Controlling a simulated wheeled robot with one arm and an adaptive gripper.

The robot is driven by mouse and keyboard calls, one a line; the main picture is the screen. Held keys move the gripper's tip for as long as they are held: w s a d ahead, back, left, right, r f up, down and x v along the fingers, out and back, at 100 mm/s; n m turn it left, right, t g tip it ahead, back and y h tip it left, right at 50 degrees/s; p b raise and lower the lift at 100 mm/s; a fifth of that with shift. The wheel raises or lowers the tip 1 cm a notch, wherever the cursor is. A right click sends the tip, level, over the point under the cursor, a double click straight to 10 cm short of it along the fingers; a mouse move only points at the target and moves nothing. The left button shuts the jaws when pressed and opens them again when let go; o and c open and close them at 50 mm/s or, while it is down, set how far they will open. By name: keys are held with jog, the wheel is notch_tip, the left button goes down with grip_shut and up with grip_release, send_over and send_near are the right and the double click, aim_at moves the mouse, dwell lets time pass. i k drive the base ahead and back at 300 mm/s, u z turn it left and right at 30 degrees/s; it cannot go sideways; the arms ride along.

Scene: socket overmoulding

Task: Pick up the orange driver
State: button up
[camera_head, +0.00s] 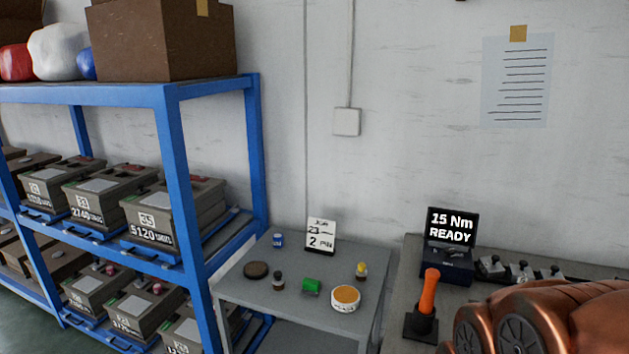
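The orange driver (428,291) stands nearly upright, tilted slightly, in a small black holder (421,324) on the grey bench at the right. Only its orange upper part shows clearly; its lower end is hidden in the holder. A copper-coloured part of my arm fills the lower right corner, just right of the holder. My gripper's fingers are not visible.
A display (451,228) reading "15 Nm READY" stands behind the driver, with several small metal fixtures (520,271) to its right. A small grey table (238,287) on the left holds jars, a tin and a card. A blue shelf (176,150) stands further left.

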aim_at(426, 305)
jog(key=z, duration=1.2)
jog(key=k, duration=0.85)
jog(key=u, duration=1.25)
jog(key=i, duration=0.5)
jog(key=z, duration=0.05)
